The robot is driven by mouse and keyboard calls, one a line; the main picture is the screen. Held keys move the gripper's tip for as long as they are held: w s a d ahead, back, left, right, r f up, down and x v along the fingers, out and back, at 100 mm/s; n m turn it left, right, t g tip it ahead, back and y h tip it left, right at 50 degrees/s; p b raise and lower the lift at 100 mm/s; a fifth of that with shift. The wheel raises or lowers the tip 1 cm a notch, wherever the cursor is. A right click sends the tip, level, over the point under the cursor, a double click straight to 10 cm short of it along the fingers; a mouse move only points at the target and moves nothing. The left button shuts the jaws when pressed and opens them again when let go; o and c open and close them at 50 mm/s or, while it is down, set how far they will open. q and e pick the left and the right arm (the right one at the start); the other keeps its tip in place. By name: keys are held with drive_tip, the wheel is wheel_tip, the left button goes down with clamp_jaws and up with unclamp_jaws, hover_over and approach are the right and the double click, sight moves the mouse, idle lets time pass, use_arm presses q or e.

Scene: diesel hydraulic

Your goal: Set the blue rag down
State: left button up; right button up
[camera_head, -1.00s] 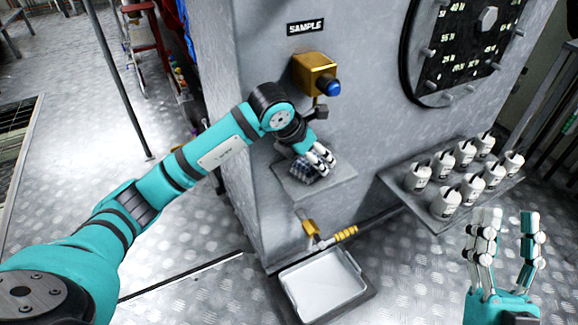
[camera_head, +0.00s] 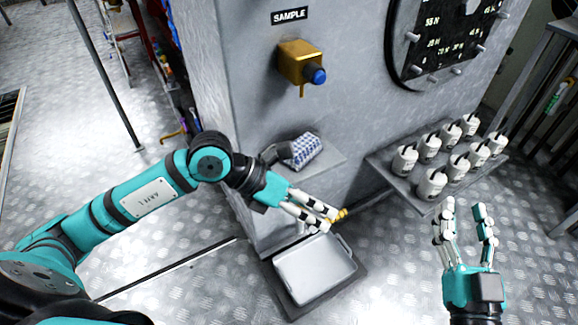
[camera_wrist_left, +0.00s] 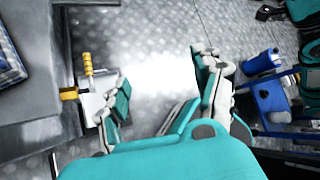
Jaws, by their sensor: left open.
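The blue rag (camera_head: 303,150), a blue-and-white checked cloth, rests folded on a small grey shelf (camera_head: 325,165) on the machine's side, below the brass sample valve (camera_head: 300,63). A corner of the rag also shows at the left edge of the left wrist view (camera_wrist_left: 8,62). My left gripper (camera_head: 326,216) is open and empty, in front of and below the shelf, above the white tray, apart from the rag. Its spread fingers also show in the left wrist view (camera_wrist_left: 165,75). My right gripper (camera_head: 465,208) is open and empty at the lower right.
A white tray (camera_head: 313,275) lies low in front of the machine. A yellow-handled valve shows in the wrist view (camera_wrist_left: 87,66). Several white bottles (camera_head: 432,182) stand on a ledge to the right.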

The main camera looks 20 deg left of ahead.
use_arm(q)
drive_tip(key=s+d+r+g+h, duration=0.1)
drive_tip(key=s+d+r+h, duration=0.4)
drive_tip(key=d, duration=0.2)
wheel_tip(320, 180, up, 10)
drive_tip(key=s+d+n+t+h, duration=0.1)
drive_tip(key=d+n+t+h, duration=0.15)
drive_tip(key=n+h, duration=0.45)
drive_tip(key=w+a+r+n+t+y, duration=0.1)
drive_tip(key=w+a+n+t+y, duration=0.3)
drive_tip(key=n+t, duration=0.6)
drive_tip(key=w+a+n+t+y, duration=0.1)
drive_tip(key=a+n+t+y, duration=0.55)
drive_tip(key=n, duration=0.65)
wheel_tip(320, 180, down, 7)
drive_tip(key=w+a+n+g+y, duration=0.1)
drive_tip(key=a+n+y, duration=0.1)
drive_tip(key=n+y, duration=0.4)
drive_tip(key=n, duration=0.3)
drive_tip(key=shift+w, duration=0.15)
drive_tip(key=shift+d+r, duration=0.1)
